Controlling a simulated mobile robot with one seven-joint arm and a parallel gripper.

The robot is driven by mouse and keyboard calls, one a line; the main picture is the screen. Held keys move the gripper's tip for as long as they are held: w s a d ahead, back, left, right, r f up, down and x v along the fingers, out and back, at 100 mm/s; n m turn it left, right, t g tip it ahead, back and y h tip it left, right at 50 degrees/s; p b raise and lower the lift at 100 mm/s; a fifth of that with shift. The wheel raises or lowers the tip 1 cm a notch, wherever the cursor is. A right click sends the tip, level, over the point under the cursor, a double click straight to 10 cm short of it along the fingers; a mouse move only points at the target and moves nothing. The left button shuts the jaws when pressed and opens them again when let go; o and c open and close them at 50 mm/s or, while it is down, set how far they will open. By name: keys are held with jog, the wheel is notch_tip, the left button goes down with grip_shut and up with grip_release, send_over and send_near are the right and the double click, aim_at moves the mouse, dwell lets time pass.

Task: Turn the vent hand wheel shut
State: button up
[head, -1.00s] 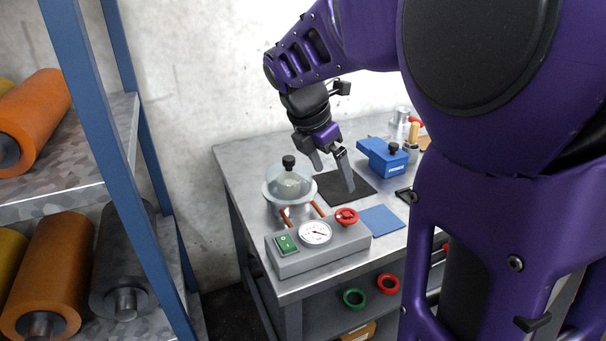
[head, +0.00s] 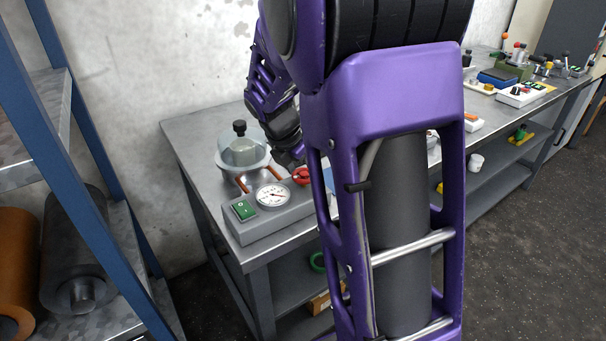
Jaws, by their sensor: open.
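The red vent hand wheel (head: 301,175) sits on the right end of the grey control box (head: 262,222), partly hidden by my own arm. The box also carries a round white gauge (head: 272,195) and a green switch (head: 243,210). My gripper (head: 291,160) points down just behind and above the wheel. Its jaws are open, with the fingers small, dark and partly hidden. I cannot tell whether they touch the wheel.
A glass vessel with a black knob (head: 240,150) stands behind the box, joined by copper pipes. A blue-framed shelf with large rolls (head: 75,250) is at the left. My arm hides the middle of the steel bench (head: 188,138); more equipment stands at the far right.

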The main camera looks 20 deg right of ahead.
jog(key=c, duration=1.4)
jog(key=shift+o, duration=0.2)
jog(key=shift+r, duration=0.1)
jog(key=m+g+p, duration=0.1)
jog(key=m+p, duration=0.2)
jog(key=p, duration=0.1)
jog(key=shift+r+m, duration=0.15)
jog(key=shift+m, duration=0.15)
jog(key=m+g+p, duration=0.2)
jog(key=m+p, duration=0.2)
jog(key=m, duration=0.1)
jog(key=m+g+p, duration=0.1)
jog(key=m, duration=0.1)
jog(key=m+g+p, duration=0.1)
jog(key=m, duration=0.2)
jog(key=shift+y+p, duration=0.3)
jog(key=shift+f+m+g+y, duration=0.15)
jog(key=shift+m+g+y, duration=0.15)
jog(key=shift+m, duration=0.75)
jog(key=shift+f+m+g+y, duration=0.15)
jog(key=shift+m+y, duration=0.25)
jog(key=shift+m, duration=0.65)
